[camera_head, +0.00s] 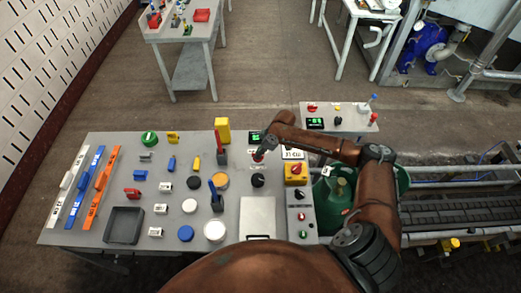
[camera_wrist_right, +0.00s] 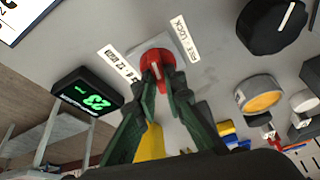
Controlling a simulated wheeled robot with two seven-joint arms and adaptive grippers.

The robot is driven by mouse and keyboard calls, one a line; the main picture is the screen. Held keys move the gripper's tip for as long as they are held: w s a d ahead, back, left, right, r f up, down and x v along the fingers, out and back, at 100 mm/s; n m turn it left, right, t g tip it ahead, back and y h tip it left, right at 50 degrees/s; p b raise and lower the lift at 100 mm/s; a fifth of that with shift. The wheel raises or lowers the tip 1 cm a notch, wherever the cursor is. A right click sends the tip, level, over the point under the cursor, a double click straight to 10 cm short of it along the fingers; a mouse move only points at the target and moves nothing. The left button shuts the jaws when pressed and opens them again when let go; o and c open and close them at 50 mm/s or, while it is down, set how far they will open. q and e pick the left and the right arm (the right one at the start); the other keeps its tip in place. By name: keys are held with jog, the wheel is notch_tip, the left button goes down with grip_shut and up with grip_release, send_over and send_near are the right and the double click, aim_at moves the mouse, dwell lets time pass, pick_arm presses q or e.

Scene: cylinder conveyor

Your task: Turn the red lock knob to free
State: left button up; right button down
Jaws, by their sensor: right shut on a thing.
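The red lock knob (camera_wrist_right: 156,64) sits on a grey plate between two white labels; the one on its right (camera_wrist_right: 185,41) reads FREE LOCK. My right gripper (camera_wrist_right: 160,84) is shut on the knob, its dark green fingers on either side of it. A white line on the knob's face shows between the fingertips. In the head view my right gripper (camera_head: 260,151) reaches down to the panel from the right and hides most of the knob. My left gripper is not in view.
A green-lit display (camera_wrist_right: 87,101) stands left of the knob. A black knob (camera_wrist_right: 272,25) is at the right. In the head view the grey panel table (camera_head: 95,228) holds several coloured blocks and discs, with a yellow block (camera_head: 222,128) near my gripper.

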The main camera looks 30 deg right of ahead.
jog(key=m+h+p, duration=0.1)
jog(key=m+p, duration=0.2)
jog(key=p, duration=0.1)
jog(key=m+h+p, duration=0.1)
jog(key=m+p, duration=0.2)
jog(key=p, duration=0.1)
jog(key=m+t+h+p, duration=0.1)
jog(key=m+p, duration=0.2)
jog(key=p, duration=0.2)
jog(key=shift+s+a, duration=0.25)
jog(key=shift+a, duration=0.05)
jog(key=m+h+p, duration=0.1)
jog(key=m+p, duration=0.1)
jog(key=shift+a+m, duration=0.1)
jog(key=shift+m, duration=0.3)
jog(key=shift+f+m+g+h+p, duration=0.15)
jog(key=shift+m+h+p, duration=0.25)
jog(key=shift+m, duration=0.45)
jog(key=shift+m+g+h+p, duration=0.15)
jog(key=shift+m+h+p, duration=0.25)
jog(key=shift+m, duration=0.45)
jog(key=c, duration=2.1)
grip_release()
jog(key=shift+o, duration=0.6)
jog(key=shift+w, duration=0.15)
